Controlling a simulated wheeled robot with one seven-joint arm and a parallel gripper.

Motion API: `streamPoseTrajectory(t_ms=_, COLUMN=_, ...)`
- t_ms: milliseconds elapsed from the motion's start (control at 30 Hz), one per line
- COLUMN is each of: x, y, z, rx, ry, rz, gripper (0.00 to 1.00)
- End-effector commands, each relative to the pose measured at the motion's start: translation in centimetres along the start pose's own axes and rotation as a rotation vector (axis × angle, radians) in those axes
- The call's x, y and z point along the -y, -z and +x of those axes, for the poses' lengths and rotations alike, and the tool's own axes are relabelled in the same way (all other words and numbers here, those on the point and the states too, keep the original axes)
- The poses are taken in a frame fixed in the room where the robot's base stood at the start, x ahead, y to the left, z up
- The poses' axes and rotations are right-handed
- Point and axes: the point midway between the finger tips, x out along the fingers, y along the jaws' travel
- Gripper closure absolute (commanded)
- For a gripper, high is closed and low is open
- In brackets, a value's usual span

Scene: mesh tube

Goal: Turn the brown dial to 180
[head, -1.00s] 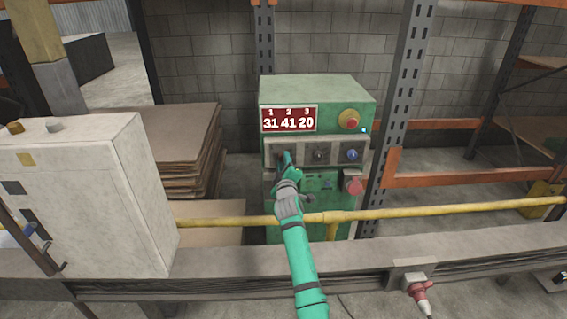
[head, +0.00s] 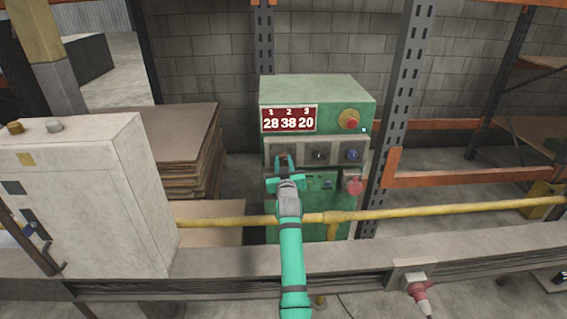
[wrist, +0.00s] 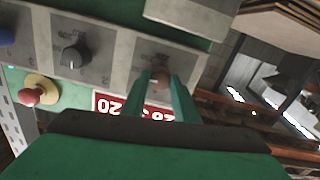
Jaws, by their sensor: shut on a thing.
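The brown dial (wrist: 158,79) is the leftmost of three dials on the green machine (head: 315,90) in the head view, mostly hidden there by my gripper (head: 284,160). In the wrist view it sits between the two green fingertips of my gripper (wrist: 162,82), which is shut on it. The dial's pointer direction cannot be made out. The red display (head: 288,118) reads 28 under 1, 38 under 2 and 20 under 3.
A black dial (head: 319,155) and a blue dial (head: 352,154) sit to the right on the same grey panel. Red buttons are above (head: 350,119) and below (head: 353,186). A yellow pipe (head: 400,213) and grey beam cross in front.

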Motion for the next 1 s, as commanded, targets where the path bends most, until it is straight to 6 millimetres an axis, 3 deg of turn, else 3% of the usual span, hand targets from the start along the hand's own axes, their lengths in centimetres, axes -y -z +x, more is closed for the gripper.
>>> streamPoseTrajectory(t_ms=300, x=0.06, y=-0.06, z=0.00, rx=0.001, ry=0.001, rz=0.117, gripper=0.96)
streamPoseTrajectory(t_ms=833, x=0.05, y=-0.05, z=0.00, rx=0.001, ry=0.001, rz=0.138, gripper=0.96)
streamPoseTrajectory(t_ms=867, x=0.04, y=-0.06, z=0.00, rx=0.001, ry=0.001, rz=0.138, gripper=0.69)
streamPoseTrajectory(t_ms=900, x=0.05, y=-0.05, z=0.00, rx=0.001, ry=0.001, rz=0.138, gripper=0.59)
streamPoseTrajectory(t_ms=1000, x=0.04, y=-0.04, z=0.00, rx=0.001, ry=0.001, rz=0.137, gripper=0.55)
